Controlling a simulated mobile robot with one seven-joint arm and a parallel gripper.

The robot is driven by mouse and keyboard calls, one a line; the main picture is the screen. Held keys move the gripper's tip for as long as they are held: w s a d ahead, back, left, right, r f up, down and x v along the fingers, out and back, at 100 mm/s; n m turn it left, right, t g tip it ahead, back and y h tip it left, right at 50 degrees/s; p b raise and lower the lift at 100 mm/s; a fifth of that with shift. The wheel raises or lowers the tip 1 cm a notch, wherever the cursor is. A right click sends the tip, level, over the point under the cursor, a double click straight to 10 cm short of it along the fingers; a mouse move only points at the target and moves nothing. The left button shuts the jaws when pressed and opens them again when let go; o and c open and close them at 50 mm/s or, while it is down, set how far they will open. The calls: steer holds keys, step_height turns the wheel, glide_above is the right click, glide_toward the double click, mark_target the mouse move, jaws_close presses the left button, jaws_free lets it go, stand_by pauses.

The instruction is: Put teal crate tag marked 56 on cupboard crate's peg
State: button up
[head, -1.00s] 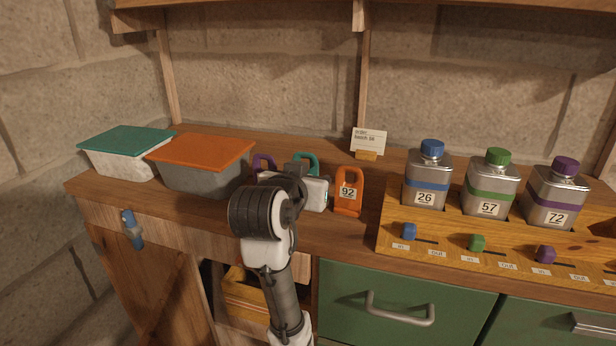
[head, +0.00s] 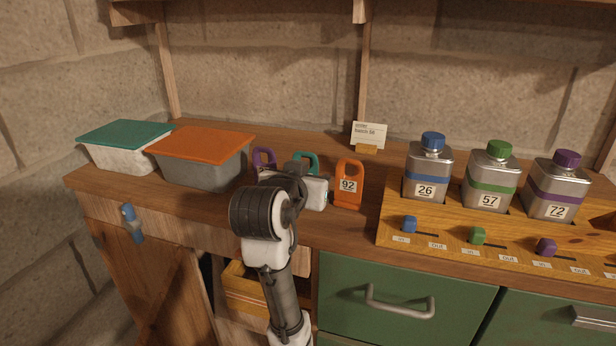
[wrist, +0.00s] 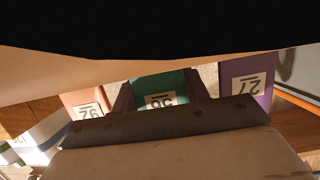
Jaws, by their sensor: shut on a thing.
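The teal tag shows in the wrist view (wrist: 160,86), its number upside down and partly covered, reading as 56. My gripper (wrist: 158,98) is shut on this tag, one dark finger at each side. In the head view only the top loop of the teal tag (head: 307,158) shows, behind my gripper's white body; the fingers are hidden there. The tag appears upright at the counter; I cannot tell whether it touches the wood. The cupboard crate (head: 246,291), yellow wood, is in the opening below the counter, partly behind my arm. I cannot make out its peg.
An orange tag marked 92 (head: 348,188) stands close right of my gripper, a purple tag (head: 263,158) close left; it reads 27 in the wrist view. Two lidded tubs (head: 205,165) (head: 125,148) stand left. A wooden rack (head: 455,229) with numbered bottles stands right.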

steer(key=o, duration=1)
steer(key=shift+c, duration=1)
steer(key=shift+s, duration=0.2)
steer(key=shift+p+v, duration=0.6)
steer(key=shift+v, duration=0.4)
steer(key=shift+s+a, duration=0.1)
steer(key=shift+s, duration=0.1)
steer(key=shift+r, duration=0.15)
steer(key=c, duration=0.7)
